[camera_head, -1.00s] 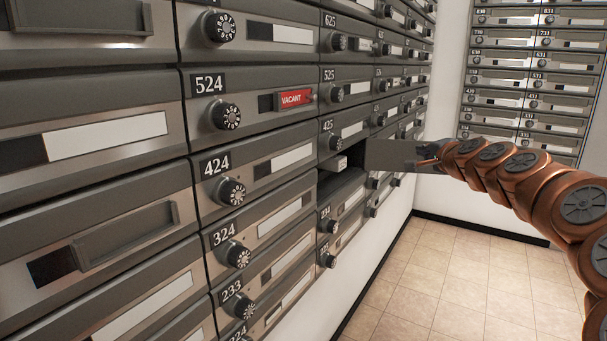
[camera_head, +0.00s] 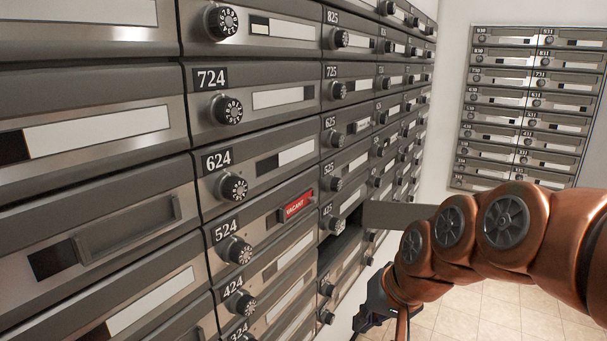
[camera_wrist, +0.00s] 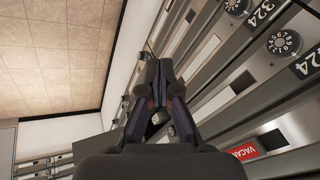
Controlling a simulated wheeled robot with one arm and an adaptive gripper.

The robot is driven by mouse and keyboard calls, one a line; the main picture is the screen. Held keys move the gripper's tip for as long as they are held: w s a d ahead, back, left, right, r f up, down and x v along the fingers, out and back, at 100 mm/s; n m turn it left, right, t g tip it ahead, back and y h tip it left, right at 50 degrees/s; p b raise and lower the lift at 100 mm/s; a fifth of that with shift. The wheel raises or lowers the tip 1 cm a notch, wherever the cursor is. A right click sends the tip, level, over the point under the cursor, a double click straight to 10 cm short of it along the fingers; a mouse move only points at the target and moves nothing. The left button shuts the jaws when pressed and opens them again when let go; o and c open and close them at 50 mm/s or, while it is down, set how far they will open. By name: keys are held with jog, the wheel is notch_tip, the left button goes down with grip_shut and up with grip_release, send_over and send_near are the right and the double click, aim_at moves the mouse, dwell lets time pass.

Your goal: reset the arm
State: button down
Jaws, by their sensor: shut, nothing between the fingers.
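My gripper (camera_head: 372,306) hangs below my copper arm at the lower right of the head view, in front of the mailbox wall and apart from the open mailbox door. In the wrist view my gripper (camera_wrist: 158,62) points away from the camera with its fingers together and nothing held. My arm reaches in from the right edge of the head view and is bent downward at the wrist.
An open mailbox door (camera_head: 398,215) sticks out from the wall beside a dark opening. Rows of mailboxes with dials fill the left, one with a red VACANT label (camera_head: 296,207). More mailboxes (camera_head: 525,105) hang on the far wall. The tiled floor (camera_head: 480,318) looks clear.

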jog(key=s+d+r+g+h+p, duration=0.1)
jog(key=s+d+g+p, duration=0.2)
jog(key=s, duration=0.8)
jog(key=s+d+r+n+g+h+p, duration=0.1)
jog(key=s+d+r+g+h+p, duration=0.1)
jog(key=s+d+p, duration=0.2)
jog(key=s+p, duration=0.3)
jog(key=s, duration=0.4)
jog(key=shift+s+d+g+h, duration=0.3)
jog(key=shift+s+d+g, duration=0.1)
jog(key=shift+d, duration=0.15)
